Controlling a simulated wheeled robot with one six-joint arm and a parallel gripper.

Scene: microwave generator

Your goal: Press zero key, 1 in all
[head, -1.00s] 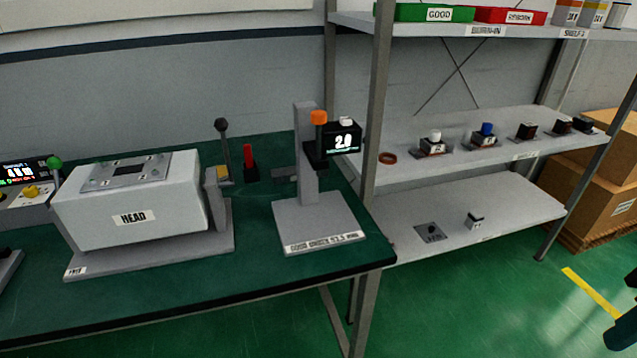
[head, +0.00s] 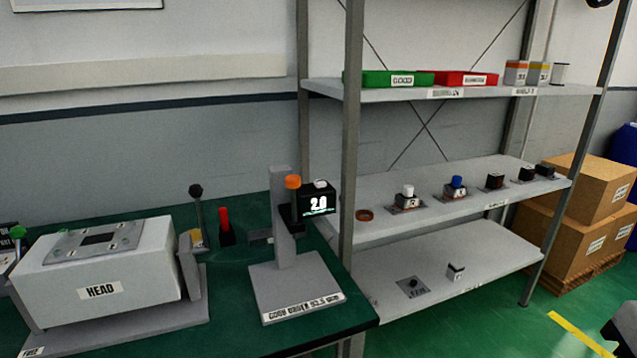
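A gauge stand (head: 284,220) stands near the right end of the green bench. Its grey base carries a label that is hard to read. No label saying zero is readable on either. My gripper is not in view. A dark part at the lower right edge cannot be identified.
A grey block marked HEAD (head: 100,262) fills the bench's left side, with a black-knobbed lever (head: 197,210) and a red handle (head: 225,222) between it and the stand. A grey shelf rack (head: 450,200) stands right of the bench. Cardboard boxes (head: 590,210) sit beyond it.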

